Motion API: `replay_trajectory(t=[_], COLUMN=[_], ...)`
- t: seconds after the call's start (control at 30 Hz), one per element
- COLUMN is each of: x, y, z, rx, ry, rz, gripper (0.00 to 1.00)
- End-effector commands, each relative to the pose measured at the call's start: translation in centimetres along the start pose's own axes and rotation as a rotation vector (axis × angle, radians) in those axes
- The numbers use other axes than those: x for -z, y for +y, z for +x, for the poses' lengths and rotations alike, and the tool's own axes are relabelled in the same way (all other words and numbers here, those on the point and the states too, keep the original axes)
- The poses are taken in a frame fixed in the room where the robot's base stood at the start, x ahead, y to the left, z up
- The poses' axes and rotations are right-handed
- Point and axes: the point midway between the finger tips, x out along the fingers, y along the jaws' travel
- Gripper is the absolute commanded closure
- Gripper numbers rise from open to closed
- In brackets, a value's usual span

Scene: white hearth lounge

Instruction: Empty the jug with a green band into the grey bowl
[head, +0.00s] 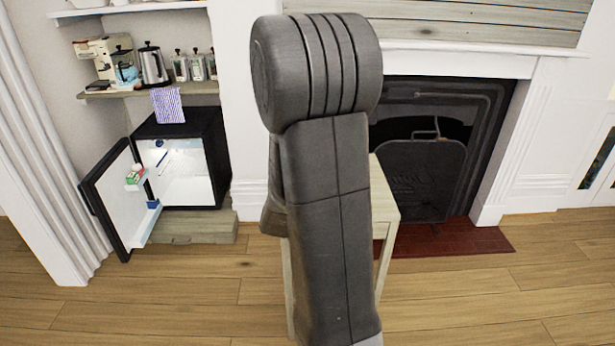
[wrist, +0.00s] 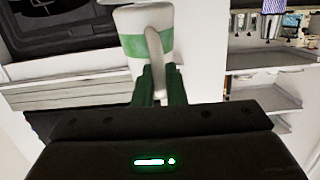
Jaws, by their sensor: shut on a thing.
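The white jug with a green band (wrist: 131,47) shows at the top middle of the wrist view. My gripper (wrist: 158,88) is shut on the jug's handle, with its dark green fingers on either side. The jug's mouth and contents are hidden, and I cannot tell how far it is tilted. In the head view my own arm fills the middle and hides the gripper and jug. The grey bowl is not seen in either view.
A pale table (head: 385,205) stands mostly hidden behind my arm, before the fireplace (head: 425,170). An open small fridge (head: 185,170) has its door swung out at left. A shelf (head: 150,90) holds a kettle and jars. Wooden floor is clear on the right.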

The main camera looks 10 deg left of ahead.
Motion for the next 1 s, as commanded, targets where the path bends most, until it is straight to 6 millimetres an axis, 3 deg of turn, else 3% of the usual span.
replay_trajectory(t=[1.0], x=[0.97], y=[-0.05], z=[-0.20], rx=[0.000], ry=[-0.080], rz=[0.016], gripper=[1.00])
